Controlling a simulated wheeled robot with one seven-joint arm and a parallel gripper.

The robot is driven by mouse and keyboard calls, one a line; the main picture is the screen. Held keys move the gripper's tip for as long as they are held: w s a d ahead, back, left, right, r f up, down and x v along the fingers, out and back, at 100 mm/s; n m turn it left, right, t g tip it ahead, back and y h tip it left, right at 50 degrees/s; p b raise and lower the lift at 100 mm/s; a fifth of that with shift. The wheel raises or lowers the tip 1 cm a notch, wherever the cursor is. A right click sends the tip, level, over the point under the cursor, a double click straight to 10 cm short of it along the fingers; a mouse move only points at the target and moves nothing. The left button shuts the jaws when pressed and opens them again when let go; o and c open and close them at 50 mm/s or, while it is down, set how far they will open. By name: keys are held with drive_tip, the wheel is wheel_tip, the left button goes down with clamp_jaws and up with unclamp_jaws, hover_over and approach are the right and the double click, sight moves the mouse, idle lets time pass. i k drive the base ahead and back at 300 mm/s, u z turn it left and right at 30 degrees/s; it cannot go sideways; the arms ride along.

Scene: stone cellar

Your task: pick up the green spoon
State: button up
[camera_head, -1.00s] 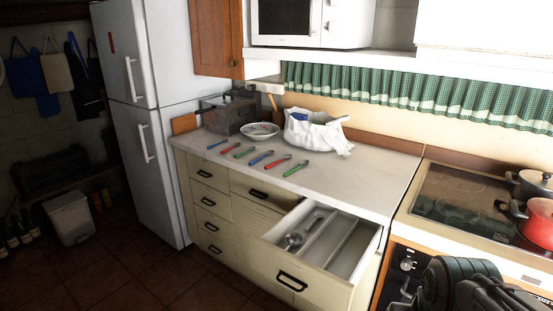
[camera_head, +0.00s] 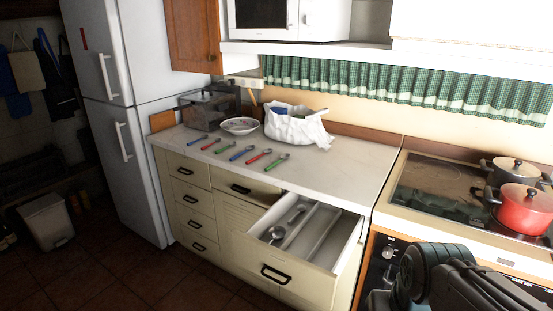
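A row of small utensils with coloured handles lies on the white counter (camera_head: 335,180). Two have green handles: one farther left (camera_head: 225,148) and one at the right end of the row (camera_head: 275,162). They look like spoons, but their heads are too small to tell for sure. Blue utensils (camera_head: 240,153) and red utensils (camera_head: 259,157) lie among them, spaced apart. Dark parts of my arm show at the lower right, in front of the oven. My gripper cannot be made out in this view.
An open drawer (camera_head: 349,240) with metal utensils juts out below the counter. A white bag (camera_head: 297,127), a bowl (camera_head: 239,126) and a toaster-like box (camera_head: 207,109) stand behind the row. A stove with a red pot (camera_head: 522,208) is at right. The counter's right part is clear.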

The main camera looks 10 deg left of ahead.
sight(285, 157)
drive_tip(key=u, duration=0.45)
drive_tip(key=k, duration=1.15)
drive_tip(key=u, duration=1.05)
drive_tip(key=i, duration=3.2)
drive_tip(key=z, duration=0.9)
drive_tip(key=i, duration=0.95)
drive_tip(key=z, duration=1.6)
drive_tip(key=i, duration=0.65)
drive_tip(key=z, duration=0.4)
